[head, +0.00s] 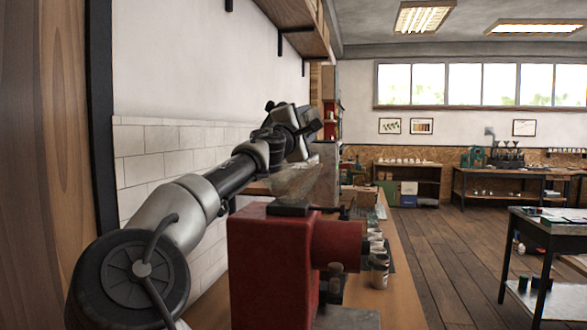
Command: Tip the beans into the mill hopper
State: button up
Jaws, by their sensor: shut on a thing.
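A large red mill (268,268) stands on the counter in front of me, with a red barrel (338,243) on its right side. A clear, funnel-like hopper (295,183) sits on its dark collar (288,208). My arm reaches from the lower left, and my gripper (308,125) is above and slightly right of the hopper, apart from it in the picture. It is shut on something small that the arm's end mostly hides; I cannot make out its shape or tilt. No beans can be made out.
Jars and cups (378,265) line the wooden counter (408,300) right of the mill. A tiled wall (150,150) is close on the left, with a shelf (300,35) overhead. A dark table (540,230) stands at right. The floor (450,250) between is open.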

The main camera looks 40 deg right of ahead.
jog(key=shift+w+a+r+n+t+b, duration=0.15)
jog(key=shift+n+t+b, duration=0.15)
jog(key=shift+n+b, duration=0.35)
jog(key=shift+w+a+r+n+t+b, duration=0.15)
jog(key=shift+n+t+b, duration=0.15)
jog(key=shift+n+b, duration=0.3)
dwell(0.5)
